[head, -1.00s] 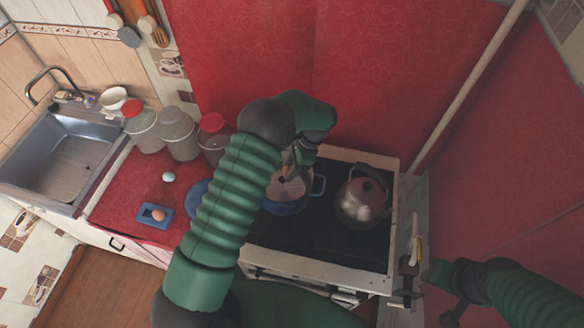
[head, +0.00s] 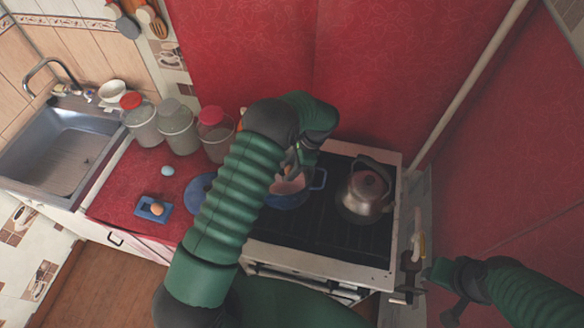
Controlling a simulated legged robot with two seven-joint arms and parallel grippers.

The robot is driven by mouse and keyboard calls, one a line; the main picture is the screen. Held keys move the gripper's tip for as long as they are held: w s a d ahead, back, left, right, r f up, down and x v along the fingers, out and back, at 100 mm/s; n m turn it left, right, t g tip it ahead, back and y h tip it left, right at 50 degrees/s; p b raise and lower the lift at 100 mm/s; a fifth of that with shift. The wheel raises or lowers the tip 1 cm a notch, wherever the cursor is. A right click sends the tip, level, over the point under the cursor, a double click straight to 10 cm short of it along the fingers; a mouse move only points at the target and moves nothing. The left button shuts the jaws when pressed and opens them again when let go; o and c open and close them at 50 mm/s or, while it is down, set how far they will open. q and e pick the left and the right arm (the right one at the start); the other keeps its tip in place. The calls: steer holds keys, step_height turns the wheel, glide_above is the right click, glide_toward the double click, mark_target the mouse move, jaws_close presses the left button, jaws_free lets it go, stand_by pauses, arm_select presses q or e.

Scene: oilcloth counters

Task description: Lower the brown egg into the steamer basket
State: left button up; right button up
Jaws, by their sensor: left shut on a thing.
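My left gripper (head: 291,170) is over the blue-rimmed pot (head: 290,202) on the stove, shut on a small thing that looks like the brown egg. The egg is almost wholly hidden by the fingers and wrist. The steamer basket (head: 298,186) shows as a pale inside of the pot, partly covered by my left arm. I cannot tell whether the egg touches it. My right gripper (head: 440,292) is empty at the lower right, its fingers apart, away from the pot.
A metal kettle (head: 366,190) stands just right of the pot. Another brownish egg (head: 157,209) sits in a blue holder (head: 143,208) on the red counter, with a pale blue egg (head: 167,171) behind it. Several lidded jars (head: 178,128) stand near the wall, beside the sink (head: 58,160).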

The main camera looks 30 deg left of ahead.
arm_select(q)
steer(key=shift+d, duration=0.15)
steer(key=shift+f, duration=0.25)
steer(key=o, duration=0.8)
steer(key=shift+o, duration=0.2)
